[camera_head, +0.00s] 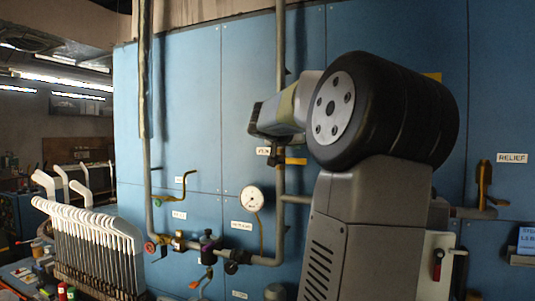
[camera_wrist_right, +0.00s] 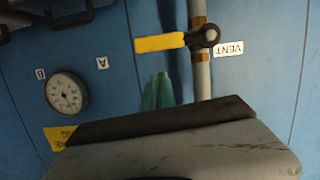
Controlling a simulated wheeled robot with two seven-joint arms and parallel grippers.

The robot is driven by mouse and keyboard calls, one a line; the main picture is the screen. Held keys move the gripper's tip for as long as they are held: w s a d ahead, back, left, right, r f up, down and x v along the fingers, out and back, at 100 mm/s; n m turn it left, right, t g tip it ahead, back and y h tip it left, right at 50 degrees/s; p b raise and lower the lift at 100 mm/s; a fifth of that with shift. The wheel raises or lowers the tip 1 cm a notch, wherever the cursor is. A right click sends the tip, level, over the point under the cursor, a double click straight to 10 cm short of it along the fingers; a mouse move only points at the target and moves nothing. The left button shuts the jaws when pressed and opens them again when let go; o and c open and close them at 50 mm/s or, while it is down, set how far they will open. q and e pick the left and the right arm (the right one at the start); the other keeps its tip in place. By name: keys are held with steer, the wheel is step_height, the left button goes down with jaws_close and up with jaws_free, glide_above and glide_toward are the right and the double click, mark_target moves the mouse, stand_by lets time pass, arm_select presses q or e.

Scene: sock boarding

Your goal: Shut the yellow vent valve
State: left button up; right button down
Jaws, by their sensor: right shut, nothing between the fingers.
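The yellow vent valve handle (camera_head: 295,161) is on a vertical grey pipe on the blue wall, below my right gripper in the head view. It lies crosswise to the pipe, pointing right. In the right wrist view, which is upside down, the yellow handle (camera_wrist_right: 160,43) points left from its dark pivot (camera_wrist_right: 207,37), beside the VENT label (camera_wrist_right: 229,48). My right gripper (camera_head: 258,118) is shut and empty. Its teal fingertips (camera_wrist_right: 157,80) are together, and a gap shows between them and the handle in the wrist picture. My left gripper is not in view.
A round gauge (camera_head: 252,198) and pipework with small valves are on the wall. A rack of white sock forms (camera_head: 95,235) stands at left. My right arm hides the wall's middle.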

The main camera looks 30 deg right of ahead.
steer(key=r+v, duration=0.1)
steer(key=v, duration=0.9)
steer(key=s+a+f+n+g+y, duration=0.1)
steer(key=s+a+f+n+y, duration=0.4)
steer(key=a+f, duration=0.8)
steer(key=s+a+f+n+g+y, duration=0.2)
steer(key=s+a+f+n+y, duration=0.2)
steer(key=s+a+f+y, duration=0.5)
steer(key=s+a+f, duration=0.4)
steer(key=s+f, duration=0.1)
steer(key=f, duration=0.3)
steer(key=shift+n, duration=0.4)
steer(key=shift+s, duration=0.1)
